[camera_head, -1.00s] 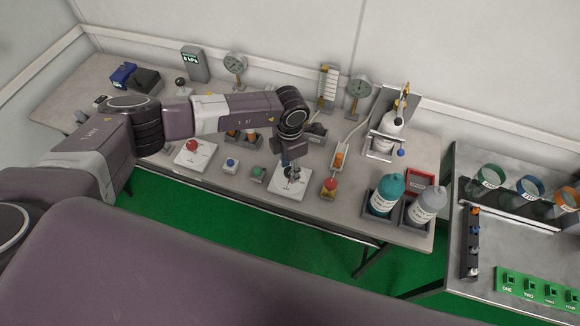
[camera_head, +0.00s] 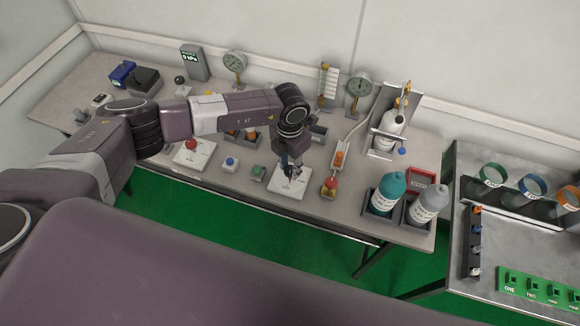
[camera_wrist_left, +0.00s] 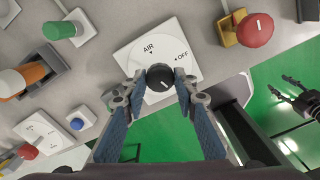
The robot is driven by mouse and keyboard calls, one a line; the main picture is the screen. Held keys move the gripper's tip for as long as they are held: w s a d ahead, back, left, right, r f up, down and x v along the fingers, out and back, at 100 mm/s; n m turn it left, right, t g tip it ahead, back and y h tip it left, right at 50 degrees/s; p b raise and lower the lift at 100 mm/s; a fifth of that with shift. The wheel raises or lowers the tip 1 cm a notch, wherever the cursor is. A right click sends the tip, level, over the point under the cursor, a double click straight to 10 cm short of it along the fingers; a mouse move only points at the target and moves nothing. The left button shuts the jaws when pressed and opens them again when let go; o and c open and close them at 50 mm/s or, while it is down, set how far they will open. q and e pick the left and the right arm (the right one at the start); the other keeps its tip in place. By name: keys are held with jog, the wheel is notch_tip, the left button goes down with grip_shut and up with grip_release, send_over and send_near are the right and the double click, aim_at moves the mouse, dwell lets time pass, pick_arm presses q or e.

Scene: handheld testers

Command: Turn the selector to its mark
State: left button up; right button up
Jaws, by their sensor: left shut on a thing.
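In the left wrist view the white line lies on the knob's lower right part, away from both dots. My left gripper (camera_wrist_left: 161,84) is shut on the knob, one finger on each side. In the head view my left gripper (camera_head: 291,174) points down on the white plate (camera_head: 286,190) and hides most of the knob. My right gripper (camera_wrist_left: 279,84) shows at the right of the wrist view, open and empty over the floor.
A red mushroom button (camera_head: 331,183) on a yellow base stands just right of the plate. A green button (camera_head: 258,171) and a blue button (camera_head: 230,162) stand to its left. Bottles (camera_head: 388,192) stand in trays further right. Green floor (camera_head: 200,215) lies beyond the front edge.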

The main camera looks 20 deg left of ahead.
pick_arm(q)
jog(key=n, duration=0.4)
jog(key=shift+n+b, duration=0.3)
jog(key=shift+b, duration=0.1)
jog(key=n, duration=0.3)
jog(key=shift+n, duration=0.4)
jog(key=n, duration=0.4)
jog(key=shift+r, duration=0.1)
jog(key=n, duration=0.7)
jog(key=shift+n+p, duration=0.3)
jog(key=shift+n, duration=0.1)
jog(key=n+p, duration=0.1)
jog(key=n, duration=0.2)
jog(key=shift+r+n, duration=0.1)
jog(key=shift+n, duration=0.2)
jog(key=n+p, duration=0.1)
jog(key=n, duration=0.3)
jog(key=shift+p, duration=0.3)
jog(key=shift+w+n+p, duration=0.1)
jog(key=shift+n+p, duration=0.65)
jog(key=shift+n, duration=1.35)
